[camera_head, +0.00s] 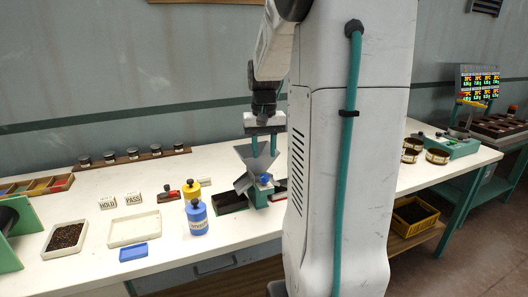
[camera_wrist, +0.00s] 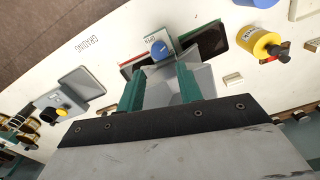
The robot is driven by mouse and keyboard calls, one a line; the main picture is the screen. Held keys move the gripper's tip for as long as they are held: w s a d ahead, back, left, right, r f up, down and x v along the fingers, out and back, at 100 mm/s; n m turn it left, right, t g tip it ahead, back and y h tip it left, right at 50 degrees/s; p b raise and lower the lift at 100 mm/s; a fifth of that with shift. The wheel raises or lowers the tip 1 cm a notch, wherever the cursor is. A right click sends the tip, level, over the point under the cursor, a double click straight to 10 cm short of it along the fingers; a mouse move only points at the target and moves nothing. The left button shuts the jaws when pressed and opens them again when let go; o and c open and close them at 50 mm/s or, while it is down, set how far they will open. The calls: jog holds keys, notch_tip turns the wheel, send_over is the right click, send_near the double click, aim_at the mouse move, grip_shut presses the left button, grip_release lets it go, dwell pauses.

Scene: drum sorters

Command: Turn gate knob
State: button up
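The blue gate knob (camera_head: 265,178) sits on the front of a small green sorter with a grey metal hopper (camera_head: 243,182). In the wrist view the knob (camera_wrist: 159,47) shows just beyond my fingertips, with a white pointer mark on it. My gripper (camera_head: 264,150) hangs over the hopper, fingers pointing down. In the wrist view its two teal fingers (camera_wrist: 158,78) are apart with nothing held between them, and the hopper shows below. The knob is apart from both fingers. Part of the hopper is hidden by the fingers.
Dark trays (camera_head: 228,203) lie beside the sorter. A blue canister (camera_head: 196,218) and a yellow canister (camera_head: 191,188) stand to its left. A white tray (camera_head: 134,229) and a tray of dark grains (camera_head: 65,238) lie farther left. My arm hides the table's middle right.

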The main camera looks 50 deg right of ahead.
jog(key=s+a+r+n, duration=0.1)
jog(key=s+a+n, duration=0.35)
jog(key=a, duration=0.95)
jog(key=s+a+r+n, duration=0.15)
jog(key=s+a, duration=0.55)
jog(key=a, duration=0.7)
jog(key=m, duration=0.2)
send_over(264, 176)
notch_tip(264, 176, down, 3)
jog(key=shift+r, duration=0.15)
notch_tip(264, 176, down, 8)
jog(key=shift+r, duration=0.15)
